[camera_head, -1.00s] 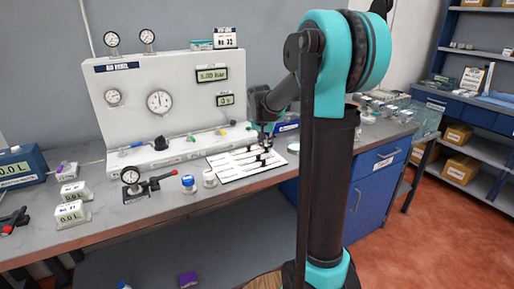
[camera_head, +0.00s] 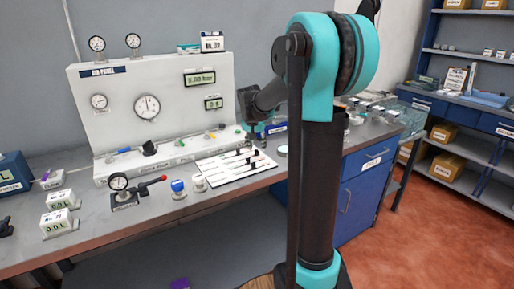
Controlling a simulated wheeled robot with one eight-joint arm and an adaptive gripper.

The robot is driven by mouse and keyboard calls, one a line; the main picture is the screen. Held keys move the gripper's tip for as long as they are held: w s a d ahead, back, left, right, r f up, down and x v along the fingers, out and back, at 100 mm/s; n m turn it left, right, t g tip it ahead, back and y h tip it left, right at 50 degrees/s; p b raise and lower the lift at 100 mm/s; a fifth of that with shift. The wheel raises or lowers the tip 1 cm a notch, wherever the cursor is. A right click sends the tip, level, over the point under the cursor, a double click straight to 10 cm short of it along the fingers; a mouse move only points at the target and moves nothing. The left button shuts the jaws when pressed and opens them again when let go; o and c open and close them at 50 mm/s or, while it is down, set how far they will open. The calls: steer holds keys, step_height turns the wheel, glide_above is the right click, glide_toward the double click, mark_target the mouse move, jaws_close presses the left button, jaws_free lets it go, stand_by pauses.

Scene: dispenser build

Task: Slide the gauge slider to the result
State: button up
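A white slider board (camera_head: 219,174) lies flat on the grey bench, in front of the panel's right end. It carries several dark slots with black slider knobs (camera_head: 251,159) toward its right side; their scale marks are too small to read. My gripper (camera_head: 257,137) hangs just above and behind the board's far right corner. It is small and partly lost against the arm, so its fingers cannot be made out. No held thing shows. The white panel (camera_head: 180,105) has a digital display (camera_head: 200,78) whose digits are blurred.
A small gauge with a red-tipped lever (camera_head: 126,192), a blue-capped jar (camera_head: 178,187) and a white jar (camera_head: 199,183) stand left of the board. White counter boxes (camera_head: 59,222) sit farther left. A blue drawer cabinet (camera_head: 362,197) is under the bench's right end.

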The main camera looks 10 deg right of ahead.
steer(key=v, duration=1)
steer(key=shift+s+r, duration=0.2)
steer(key=shift+r, duration=0.2)
